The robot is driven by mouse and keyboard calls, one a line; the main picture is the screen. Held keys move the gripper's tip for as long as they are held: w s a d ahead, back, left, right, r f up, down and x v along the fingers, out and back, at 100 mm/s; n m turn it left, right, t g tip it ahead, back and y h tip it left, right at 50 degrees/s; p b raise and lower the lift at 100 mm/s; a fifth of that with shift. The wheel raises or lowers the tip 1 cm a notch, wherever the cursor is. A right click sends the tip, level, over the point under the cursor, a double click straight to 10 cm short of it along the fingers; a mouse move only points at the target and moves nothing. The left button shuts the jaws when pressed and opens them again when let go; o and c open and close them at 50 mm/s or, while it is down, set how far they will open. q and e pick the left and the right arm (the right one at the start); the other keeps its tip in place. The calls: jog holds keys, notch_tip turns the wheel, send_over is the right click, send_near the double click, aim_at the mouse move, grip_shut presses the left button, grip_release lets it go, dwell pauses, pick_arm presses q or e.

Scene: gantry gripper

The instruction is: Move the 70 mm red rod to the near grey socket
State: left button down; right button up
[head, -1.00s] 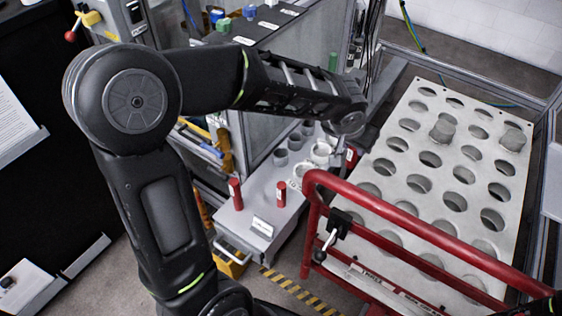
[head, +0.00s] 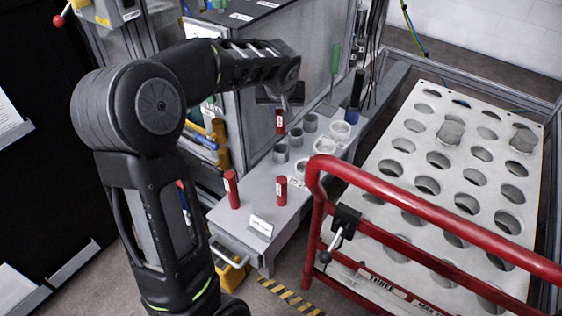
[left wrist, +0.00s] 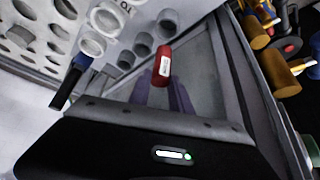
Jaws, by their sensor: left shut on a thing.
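My left gripper (head: 280,104) is shut on a red rod (head: 280,122) with a white label, held upright above the bench's left edge, beyond the sockets' near end. The left wrist view shows the same rod (left wrist: 163,66) between the two fingers, clear of the sockets. Three grey sockets stand in a row: the near one (head: 281,154), the middle one (head: 296,138) and the far one (head: 310,123). The near grey socket also shows in the left wrist view (left wrist: 168,20). Its opening looks empty. My right gripper is not in view.
Two other red rods, left (head: 232,190) and right (head: 281,191), stand on the grey bench (head: 256,190). White ring sockets (head: 325,146) stand right of the grey ones. A dark-handled tool (head: 356,90) stands beyond. A red rail (head: 420,215) and perforated plate (head: 400,150) lie right.

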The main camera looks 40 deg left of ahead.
aim_at(281, 124)
pick_arm(q)
jog(key=shift+f+b, duration=0.3)
jog(key=shift+f, duration=2.15)
jog(key=shift+f+b, duration=0.35)
jog(key=shift+f, duration=2.2)
jog(key=shift+f, duration=0.15)
jog(key=c, duration=1.2)
grip_release()
